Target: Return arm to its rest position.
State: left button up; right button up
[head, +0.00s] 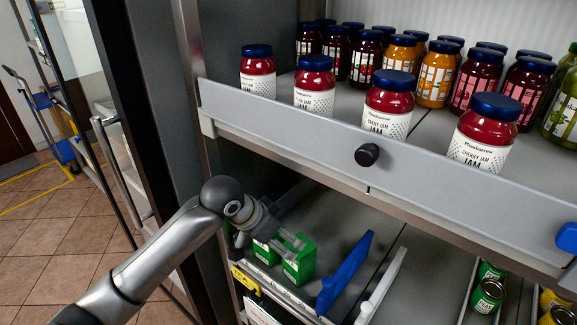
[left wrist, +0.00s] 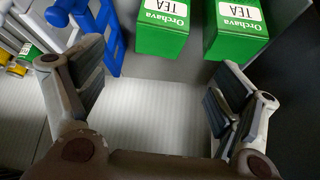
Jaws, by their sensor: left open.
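My left arm (head: 160,255) comes in from the lower left and reaches to the lower shelf of the shelving unit. My left gripper (head: 285,243) is over the front left part of that shelf, in front of two green tea boxes (head: 300,266). In the left wrist view the left gripper (left wrist: 160,85) is open, with nothing between its fingers. The two tea boxes, one left (left wrist: 163,38) and one right (left wrist: 235,40), stand beyond the fingers. My right gripper does not show.
Above the arm, an upper shelf with a grey front rail (head: 290,130) holds many jam jars (head: 389,103). Blue (head: 345,272) and white dividers split the lower shelf, with cans (head: 487,296) at the right. A dark upright (head: 165,110) and open glass door stand left.

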pick_arm(q)
jog(key=s+a+f+n, duration=0.2)
jog(key=s+f, duration=0.7)
jog(key=s, duration=0.3)
jog(key=s+a+f+n+g+y, duration=0.1)
jog(key=s+a+f+n+y, duration=0.15)
jog(key=s+a, duration=0.55)
jog(key=s+a+f+n+y, duration=0.25)
jog(key=s+a, duration=0.35)
jog(key=s, duration=0.5)
notch_tip(320, 180, down, 26)
jog(key=g, duration=0.1)
jog(key=s+a+f+g, duration=0.1)
jog(key=s+a+f, duration=0.1)
jog(key=s+f, duration=1.4)
jog(key=shift+s+a+f+g, duration=0.3)
jog(key=shift+s+a+f, duration=0.1)
jog(key=shift+s, duration=0.5)
